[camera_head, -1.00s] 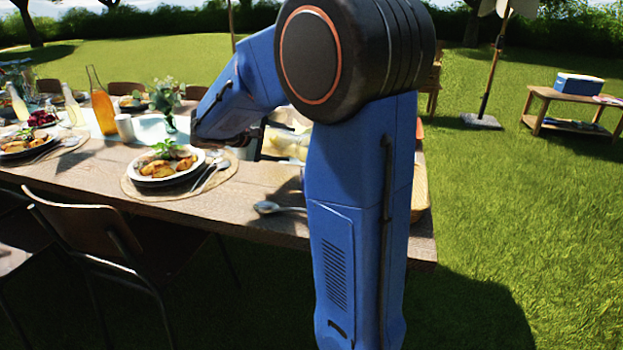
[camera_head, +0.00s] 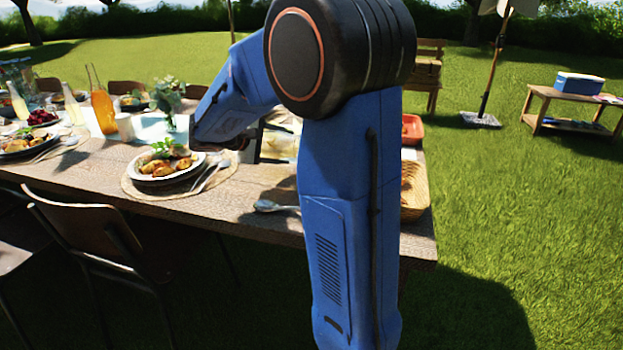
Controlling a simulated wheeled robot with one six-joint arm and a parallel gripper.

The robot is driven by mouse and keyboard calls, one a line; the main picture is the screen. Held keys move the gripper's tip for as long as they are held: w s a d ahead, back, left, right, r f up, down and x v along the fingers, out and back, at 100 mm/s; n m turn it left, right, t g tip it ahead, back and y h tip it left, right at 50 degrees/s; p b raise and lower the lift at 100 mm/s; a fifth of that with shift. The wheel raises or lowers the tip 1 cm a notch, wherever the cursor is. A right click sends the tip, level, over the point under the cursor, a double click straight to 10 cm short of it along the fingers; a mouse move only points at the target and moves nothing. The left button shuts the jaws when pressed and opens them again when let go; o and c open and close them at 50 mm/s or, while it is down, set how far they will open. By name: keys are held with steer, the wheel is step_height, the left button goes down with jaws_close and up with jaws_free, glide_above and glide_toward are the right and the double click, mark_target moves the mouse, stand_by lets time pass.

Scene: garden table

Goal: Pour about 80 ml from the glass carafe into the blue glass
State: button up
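My gripper (camera_head: 258,143) shows only in part, as dark pieces above the table, just left of my blue upper arm. My arm hides much of it, so its opening cannot be made out. A pale yellowish, see-through thing (camera_head: 280,146) is right beside it, partly behind my arm. It may be the glass carafe, but its outline is unclear, and I cannot tell whether the gripper holds it. A tall glass bottle with orange drink (camera_head: 103,108) stands on the table at the left. I cannot make out a blue glass.
The wooden table (camera_head: 110,170) holds a plate of food (camera_head: 165,168), a white cup (camera_head: 125,127), a vase with greenery (camera_head: 168,100) and a spoon (camera_head: 270,206). A wicker basket (camera_head: 414,190) and a red container (camera_head: 412,129) are at the right end. A chair (camera_head: 75,235) stands in front.

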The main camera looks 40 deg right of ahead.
mark_target(276, 145)
steer(key=shift+w+f+n+g, duration=0.2)
steer(key=shift+f+n+g, duration=0.2)
steer(key=shift+f+g, duration=0.1)
steer(key=shift+s+r+n+h, duration=0.25)
steer(key=shift+n+h, duration=0.05)
steer(key=shift+s+r+n+g+b, duration=0.3)
steer(key=shift+s+r+n+g, duration=0.05)
steer(key=shift+r+n+g, duration=0.25)
steer(key=s+r+n+g+h+b, duration=0.1)
steer(key=s+r+n+g, duration=0.1)
steer(key=shift+d+r+n, duration=0.1)
steer(key=shift+n, duration=0.2)
steer(key=shift+r+n, duration=0.3)
steer(key=shift+n, duration=0.3)
steer(key=shift+s+r+n+g+h+b, duration=0.2)
steer(key=shift+n+g+h+b, duration=0.1)
steer(key=shift+n+g+h, duration=0.25)
steer(key=shift+s+r+n+g+h+b, duration=0.1)
steer(key=shift+s+n+g+h+b, duration=0.2)
steer(key=shift+n, duration=0.6)
steer(key=shift+s+r+n+g+h+b, duration=0.1)
steer(key=shift+s+n+g+h+b, duration=0.2)
steer(key=shift+n, duration=0.55)
